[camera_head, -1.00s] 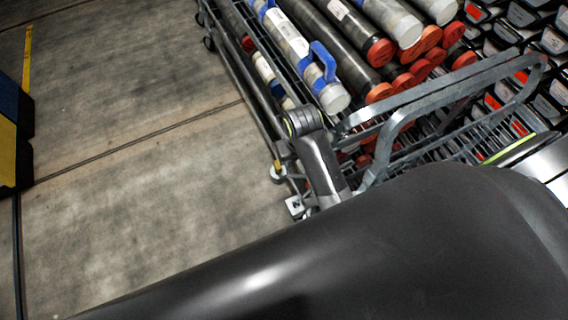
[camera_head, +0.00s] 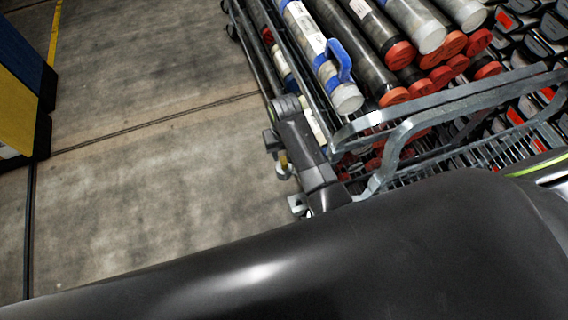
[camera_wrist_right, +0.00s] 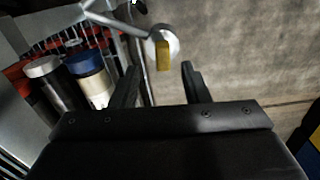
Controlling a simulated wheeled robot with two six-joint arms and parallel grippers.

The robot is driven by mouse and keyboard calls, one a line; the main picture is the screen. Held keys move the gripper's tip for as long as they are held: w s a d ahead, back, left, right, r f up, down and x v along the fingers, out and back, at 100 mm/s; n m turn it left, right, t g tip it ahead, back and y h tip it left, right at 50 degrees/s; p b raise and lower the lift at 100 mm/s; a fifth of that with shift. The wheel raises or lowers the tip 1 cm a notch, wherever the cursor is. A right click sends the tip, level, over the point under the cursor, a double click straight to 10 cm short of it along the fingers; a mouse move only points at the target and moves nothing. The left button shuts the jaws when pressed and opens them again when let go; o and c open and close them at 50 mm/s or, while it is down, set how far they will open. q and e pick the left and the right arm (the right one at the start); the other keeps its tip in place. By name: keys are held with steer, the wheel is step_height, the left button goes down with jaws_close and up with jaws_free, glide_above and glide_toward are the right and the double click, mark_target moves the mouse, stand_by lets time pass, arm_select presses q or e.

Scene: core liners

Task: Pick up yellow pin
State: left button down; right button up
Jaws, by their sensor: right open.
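The yellow pin (camera_wrist_right: 163,55) shows in the right wrist view as a small upright yellow bar against a round whitish fitting (camera_wrist_right: 171,38). In the head view the pin (camera_head: 283,160) is a tiny yellow spot beside the cart's near corner, partly hidden by my right arm. My right gripper (camera_wrist_right: 160,68) is open, with its two dark fingers on either side of the pin in the picture. I see no contact between fingers and pin. My left gripper is not in view.
A metal cart (camera_head: 412,117) holds several core tubes (camera_head: 365,50) with red and white caps. Its bent rail is close to my right arm. Bare concrete floor (camera_head: 150,170) lies to the left. A blue and yellow block (camera_head: 20,100) stands at the left edge.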

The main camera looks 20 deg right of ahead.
mark_target(284, 160)
steer(key=shift+a+f, duration=0.15)
steer(key=shift+f, duration=3)
jaws_close()
